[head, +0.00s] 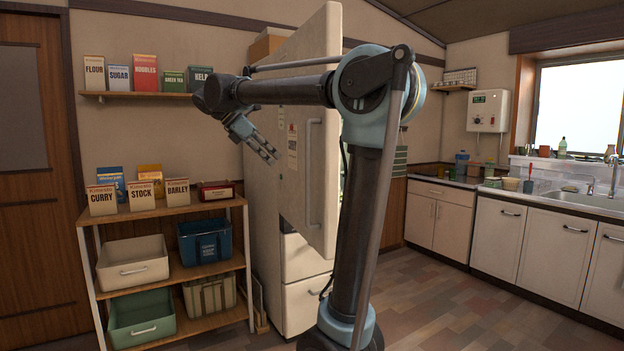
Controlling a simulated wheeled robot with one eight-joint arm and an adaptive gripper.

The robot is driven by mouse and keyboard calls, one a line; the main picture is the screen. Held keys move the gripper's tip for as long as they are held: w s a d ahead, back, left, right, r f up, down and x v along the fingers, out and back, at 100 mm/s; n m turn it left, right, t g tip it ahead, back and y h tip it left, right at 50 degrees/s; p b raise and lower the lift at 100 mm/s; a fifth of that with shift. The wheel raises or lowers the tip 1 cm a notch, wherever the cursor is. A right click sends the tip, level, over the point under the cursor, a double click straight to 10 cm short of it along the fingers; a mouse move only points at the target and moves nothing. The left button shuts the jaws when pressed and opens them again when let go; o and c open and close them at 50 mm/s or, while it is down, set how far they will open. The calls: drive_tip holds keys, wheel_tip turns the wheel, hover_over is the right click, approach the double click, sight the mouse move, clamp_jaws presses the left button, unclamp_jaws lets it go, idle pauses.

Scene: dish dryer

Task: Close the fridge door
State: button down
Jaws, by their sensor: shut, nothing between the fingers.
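The white fridge (268,215) stands at the back, left of the picture's middle. Its tall upper door (325,70) stands open, swung out at an angle toward me. A long vertical handle (308,175) runs down the door's face. My arm crosses in front of the door and hides part of it and of the fridge's opening. My gripper (272,155) is shut and empty, left of the handle, in front of the fridge's side in the picture. I cannot tell how far it is from the fridge. The lower drawer fronts (305,258) show below the door.
A wooden shelf rack (205,202) with boxes and bins stands left of the fridge. A wall shelf (130,95) with several packets hangs above it. White counter cabinets (500,235) line the right. The floor (440,300) at the right is clear.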

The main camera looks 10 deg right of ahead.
drive_tip(key=shift+d, duration=0.1)
idle(0.3)
approach(315, 187)
wheel_tip(315, 187, down, 3)
drive_tip(key=shift+w+d, duration=0.15)
drive_tip(key=shift+d, duration=1.4)
